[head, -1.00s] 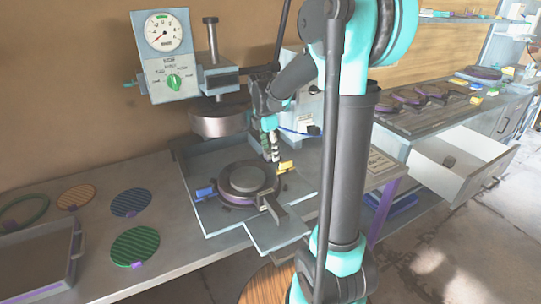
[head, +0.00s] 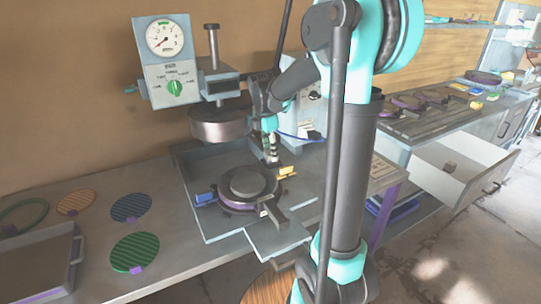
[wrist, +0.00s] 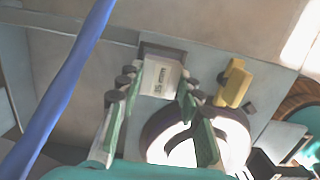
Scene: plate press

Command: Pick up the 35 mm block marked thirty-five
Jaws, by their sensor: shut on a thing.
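The 35 mm block (wrist: 163,80) is pale, with dark printed marking on its face, and shows in the wrist view between the fingertips. My gripper (wrist: 157,84) is shut on it, with a green-padded finger on each side. In the head view my gripper (head: 270,153) is low over the back of the press base, behind the round plate stack and left of the yellow clamp. The block is too small and covered there to make out.
The round plate stack (head: 250,182) stands on the press base, between a blue clamp (head: 205,198) and a yellow clamp (head: 287,172). The press head (head: 217,124) hangs to the gripper's left. An open drawer (head: 455,170) is at the right.

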